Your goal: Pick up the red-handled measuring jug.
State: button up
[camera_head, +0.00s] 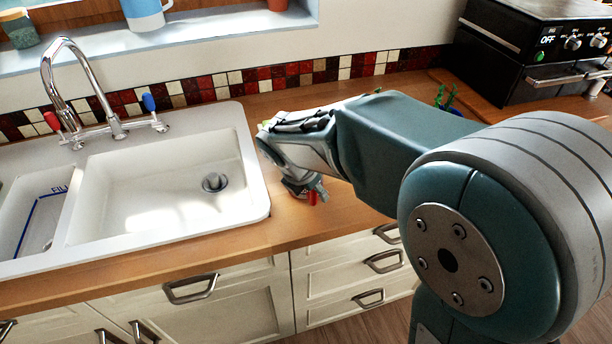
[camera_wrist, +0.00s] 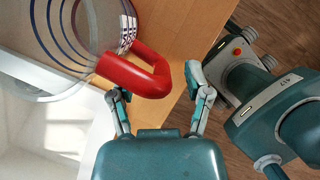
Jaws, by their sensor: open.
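The clear measuring jug (camera_wrist: 62,48) with dark ring markings stands at the upper left of the wrist view, partly cut off by the frame. Its red handle (camera_wrist: 152,82) points toward my gripper (camera_wrist: 155,84). The two fingers are open, one on each side of the handle's outer end, with the left finger close to it. I cannot tell whether either finger touches. In the head view my gripper (camera_head: 306,188) is low over the wooden counter right of the sink. There only a small red bit of the jug's handle (camera_head: 312,198) shows; the arm hides the rest.
The white sink (camera_head: 257,185) lies just left of my gripper, with a chrome tap (camera_head: 85,90) behind it. The wooden counter (camera_head: 290,235) ends at a front edge close to the gripper, above drawers with handles. A black oven (camera_head: 530,50) stands at the back right.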

grip_shut()
jog(key=shift+r, duration=0.45)
notch_tip(320, 180, up, 2)
jog(key=shift+r, duration=0.25)
jog(key=s+r, duration=0.9)
jog(key=s, duration=0.5)
jog(key=shift+a+r, duration=0.25)
jog(key=shift+r, duration=0.1)
